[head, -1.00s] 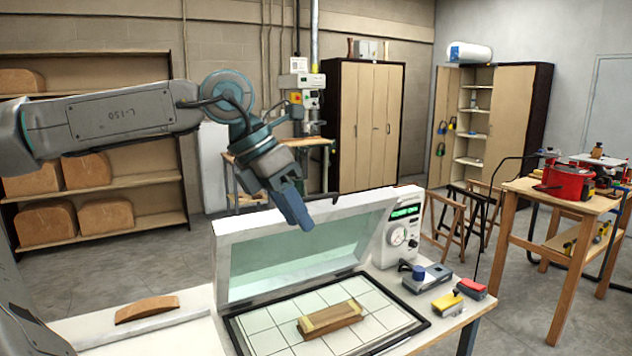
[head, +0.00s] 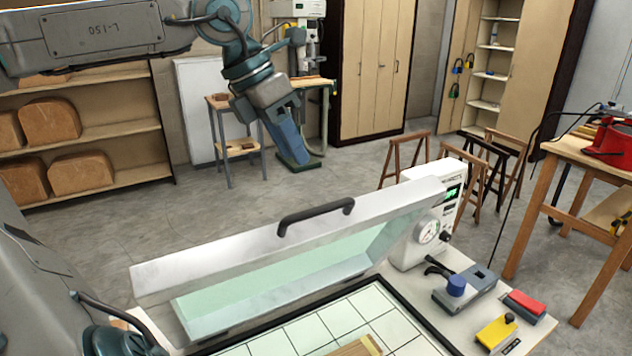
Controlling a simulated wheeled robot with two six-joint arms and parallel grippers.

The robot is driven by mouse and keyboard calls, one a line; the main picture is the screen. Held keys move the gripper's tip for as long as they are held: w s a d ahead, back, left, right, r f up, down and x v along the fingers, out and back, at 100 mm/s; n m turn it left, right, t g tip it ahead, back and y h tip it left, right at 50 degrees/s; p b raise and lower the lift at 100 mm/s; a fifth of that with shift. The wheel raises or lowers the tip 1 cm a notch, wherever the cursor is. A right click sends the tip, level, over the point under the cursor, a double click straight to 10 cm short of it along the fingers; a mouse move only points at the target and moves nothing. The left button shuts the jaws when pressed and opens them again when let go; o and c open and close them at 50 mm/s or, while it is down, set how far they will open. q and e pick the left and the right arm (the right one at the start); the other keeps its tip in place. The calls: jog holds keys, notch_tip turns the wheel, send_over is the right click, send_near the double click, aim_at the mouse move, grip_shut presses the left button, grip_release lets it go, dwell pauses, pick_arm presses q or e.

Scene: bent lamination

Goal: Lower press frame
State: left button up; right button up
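The press frame (head: 300,237) is a white frame with a pale green membrane, raised and tilted over the press bed. A dark handle (head: 316,214) sits on its upper edge. The bed (head: 340,316) is a white grid plate with a black border. A wooden piece (head: 357,347) lies on the bed, cut off by the bottom edge. My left gripper (head: 292,147) points down in the picture above the handle, clear of the frame. Its blue fingers are seen from the side and their gap cannot be made out. My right gripper is not in view.
The control box (head: 425,232) with gauge and green display stands at the frame's right end. A clamp-like tool with a blue knob (head: 457,285), a yellow block (head: 495,331) and a red block (head: 526,301) lie right of the bed. Sawhorses (head: 405,158) stand behind.

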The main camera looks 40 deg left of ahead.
aim_at(321, 206)
pick_arm(q)
jog(key=x, duration=0.3)
jog(key=d+p+x, duration=0.1)
jog(key=x, duration=0.1)
jog(key=shift+s, duration=0.35)
jog(key=x, duration=0.2)
jog(key=p+x, duration=0.1)
jog(key=x, duration=0.1)
jog(key=shift+w+a, duration=0.3)
jog(key=shift+a, duration=0.05)
jog(key=shift+d+f, duration=0.25)
jog(key=shift+f, duration=0.2)
jog(key=shift+d+f, duration=0.1)
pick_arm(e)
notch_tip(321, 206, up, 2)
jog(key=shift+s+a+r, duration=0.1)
pick_arm(q)
jog(key=c, duration=0.7)
grip_shut()
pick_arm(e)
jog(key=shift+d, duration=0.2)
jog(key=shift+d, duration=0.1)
